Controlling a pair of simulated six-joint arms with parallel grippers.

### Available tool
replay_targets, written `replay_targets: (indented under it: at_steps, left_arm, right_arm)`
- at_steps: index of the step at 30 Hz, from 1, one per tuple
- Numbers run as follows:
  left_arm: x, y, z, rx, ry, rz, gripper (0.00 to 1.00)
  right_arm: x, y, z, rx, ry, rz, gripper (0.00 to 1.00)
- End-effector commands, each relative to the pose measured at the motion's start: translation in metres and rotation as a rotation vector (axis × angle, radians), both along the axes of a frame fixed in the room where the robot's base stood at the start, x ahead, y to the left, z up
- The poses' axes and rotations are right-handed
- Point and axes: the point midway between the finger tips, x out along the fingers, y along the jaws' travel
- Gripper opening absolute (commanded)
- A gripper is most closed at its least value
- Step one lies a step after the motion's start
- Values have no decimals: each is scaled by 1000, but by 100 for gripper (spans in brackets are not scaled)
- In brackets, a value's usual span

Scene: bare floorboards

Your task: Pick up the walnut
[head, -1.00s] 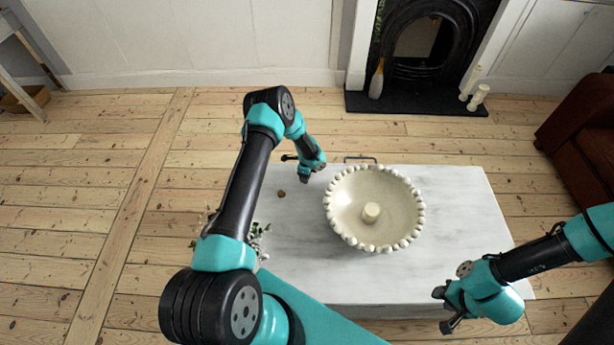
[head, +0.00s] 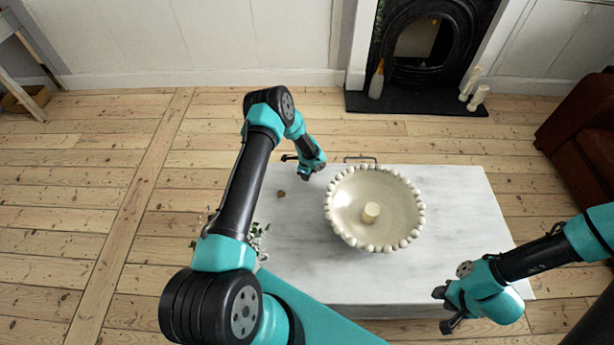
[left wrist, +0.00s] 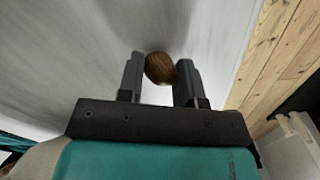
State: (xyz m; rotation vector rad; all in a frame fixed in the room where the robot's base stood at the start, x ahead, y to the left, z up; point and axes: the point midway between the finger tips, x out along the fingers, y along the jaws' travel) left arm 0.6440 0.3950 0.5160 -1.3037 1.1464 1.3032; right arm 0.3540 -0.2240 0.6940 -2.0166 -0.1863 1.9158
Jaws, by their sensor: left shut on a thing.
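The walnut (left wrist: 159,68) is a brown, rounded nut between the two fingertips of my left gripper (left wrist: 159,75) in the left wrist view. The left gripper is shut on it, low over the pale marble tabletop (head: 455,215). In the head view the left gripper (head: 308,176) is near the back edge, left of the bowl, and the nut in its jaws cannot be made out. A small brown thing (head: 281,193) shows on the tabletop just left of that gripper; I cannot tell what it is. My right gripper (head: 441,310) is open and empty at the front right corner.
A large cream bowl (head: 350,198) with a beaded rim stands on the table, with a pale candle-like cylinder (head: 371,212) inside. A small leafy plant (head: 256,241) is partly hidden behind my left arm. The tabletop right of the bowl is clear.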

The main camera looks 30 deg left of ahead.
Motion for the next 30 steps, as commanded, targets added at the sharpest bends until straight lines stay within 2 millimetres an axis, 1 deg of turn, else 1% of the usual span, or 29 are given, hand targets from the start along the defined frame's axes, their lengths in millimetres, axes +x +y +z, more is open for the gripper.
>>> replay_targets:
  at_steps: [7, 11, 14, 20, 22, 30]
  left_arm:
    - [0, 0, 1, 0, 0, 0, 11]
    - [0, 0, 6, 0, -1, 0, 11]
    - [0, 0, 14, 0, 0, 0, 11]
    - [0, 0, 39, 1, -2, -1, 11]
    - [-7, -3, 36, 3, 3, -1, 11]
    - [-31, -18, 38, 2, 2, -2, 11]
  right_arm:
    - [0, 0, 0, 0, 0, 0, 39]
    - [0, 0, 0, 0, 0, 0, 39]
    - [0, 0, 0, 0, 0, 0, 39]
    - [0, 0, 0, 0, 0, 0, 39]
    - [0, 0, 0, 0, 0, 0, 39]
    - [0, 0, 0, 0, 0, 0, 39]
